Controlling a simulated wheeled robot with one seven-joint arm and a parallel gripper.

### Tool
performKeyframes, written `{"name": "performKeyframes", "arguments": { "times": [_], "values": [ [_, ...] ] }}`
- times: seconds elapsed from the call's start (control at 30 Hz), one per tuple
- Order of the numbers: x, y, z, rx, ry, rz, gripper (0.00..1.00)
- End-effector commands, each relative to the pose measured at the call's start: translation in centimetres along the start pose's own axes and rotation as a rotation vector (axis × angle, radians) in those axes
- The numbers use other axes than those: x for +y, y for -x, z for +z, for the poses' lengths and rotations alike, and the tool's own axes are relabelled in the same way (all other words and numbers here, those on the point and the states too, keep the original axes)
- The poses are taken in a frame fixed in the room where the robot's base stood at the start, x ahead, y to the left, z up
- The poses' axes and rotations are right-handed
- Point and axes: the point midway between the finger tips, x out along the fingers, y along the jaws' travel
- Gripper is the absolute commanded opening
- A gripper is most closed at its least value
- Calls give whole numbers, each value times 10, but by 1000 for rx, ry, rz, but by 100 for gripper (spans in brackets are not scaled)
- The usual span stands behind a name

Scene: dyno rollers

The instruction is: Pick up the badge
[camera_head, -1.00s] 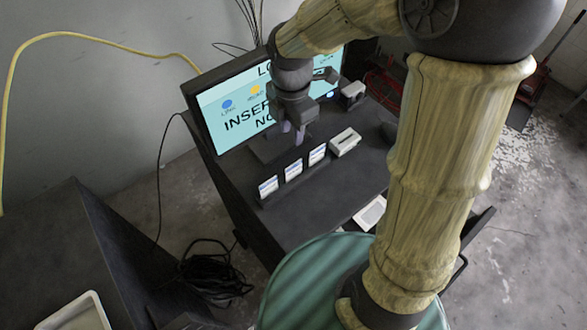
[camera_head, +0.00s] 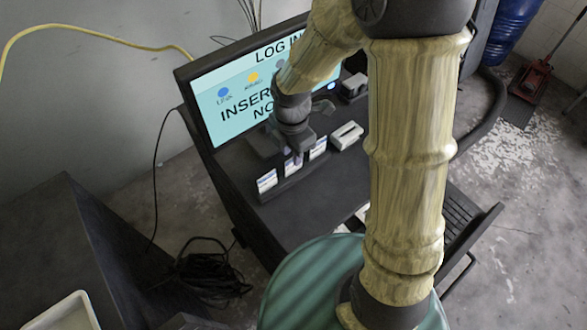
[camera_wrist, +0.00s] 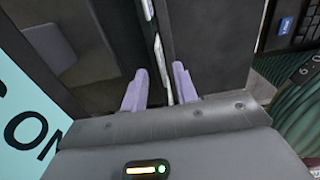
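Three white and blue badges stand upright in a dark holder (camera_head: 290,184) on the desk: a left badge (camera_head: 267,182), a middle badge (camera_head: 292,169) and a right badge (camera_head: 318,149). My gripper (camera_head: 297,158) is low over the middle badge and partly covers it. In the wrist view my gripper (camera_wrist: 160,82) has its two pale purple fingers apart. A thin white badge edge (camera_wrist: 158,55) shows edge-on in the gap between them. I see a gap beside it, so it is not clamped. How deep the fingers reach cannot be told.
A monitor (camera_head: 225,98) with a log-in screen stands close behind the gripper. A light grey box (camera_head: 346,135) sits right of the holder, with another small device (camera_head: 354,85) behind it. The dark desk (camera_head: 310,200) is clear in front of the holder.

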Motion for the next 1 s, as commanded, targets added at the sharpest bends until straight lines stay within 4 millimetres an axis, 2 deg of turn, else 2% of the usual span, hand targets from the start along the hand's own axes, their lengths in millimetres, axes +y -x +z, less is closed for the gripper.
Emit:
{"name": "performKeyframes", "arguments": {
  "times": [0.37,0.8,1.0],
  "values": [
    [0,-4,0,0,0,0,29],
    [-3,-47,3,0,-1,0,29],
    [-2,-52,3,0,1,0,29]
  ]
}}
